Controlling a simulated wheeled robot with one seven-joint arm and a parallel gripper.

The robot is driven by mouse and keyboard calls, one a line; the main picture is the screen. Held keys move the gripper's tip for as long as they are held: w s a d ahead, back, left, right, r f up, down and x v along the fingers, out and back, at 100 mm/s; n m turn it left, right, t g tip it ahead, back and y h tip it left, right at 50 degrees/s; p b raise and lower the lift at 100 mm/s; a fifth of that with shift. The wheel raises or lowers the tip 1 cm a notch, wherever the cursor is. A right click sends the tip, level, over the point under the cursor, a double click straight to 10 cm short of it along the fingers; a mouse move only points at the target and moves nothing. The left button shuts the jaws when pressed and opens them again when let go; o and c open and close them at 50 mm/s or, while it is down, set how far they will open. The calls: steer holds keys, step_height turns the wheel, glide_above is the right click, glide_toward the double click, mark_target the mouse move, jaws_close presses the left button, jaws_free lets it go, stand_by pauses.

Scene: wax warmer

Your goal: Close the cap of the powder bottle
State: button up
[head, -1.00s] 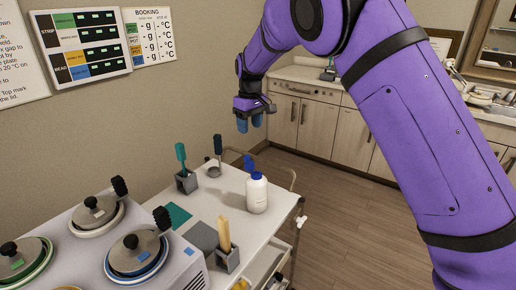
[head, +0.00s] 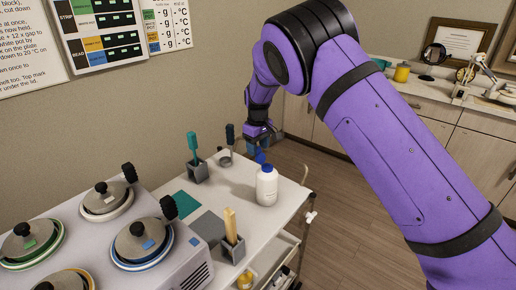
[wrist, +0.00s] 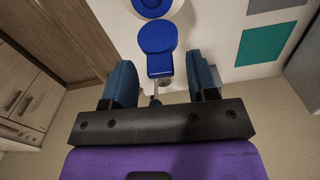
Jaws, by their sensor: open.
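The white powder bottle (head: 266,187) stands upright on the white cart top, with blue at its top. Its blue cap (head: 260,157) appears swung open on the bottle's far side. In the wrist view the cap (wrist: 158,38) is a round blue disc with a narrower tab below, beside the bottle top (wrist: 152,5), which is cut off by the upper edge. My gripper (head: 265,143) is open just behind and above the bottle. Its two blue fingers in the wrist view (wrist: 160,72) lie either side of the tab, with nothing clamped. Whether they touch the cap cannot be told.
Left of the bottle stand a teal-handled tool in a grey holder (head: 197,172) and a dark-handled tool (head: 230,135). A wooden-handled tool (head: 231,225) stands in front. The wax warmer (head: 175,262) fills the left front. Flat teal and grey squares lie between.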

steer(key=shift+f, duration=0.4)
steer(key=c, duration=0.9)
steer(key=shift+c, duration=0.2)
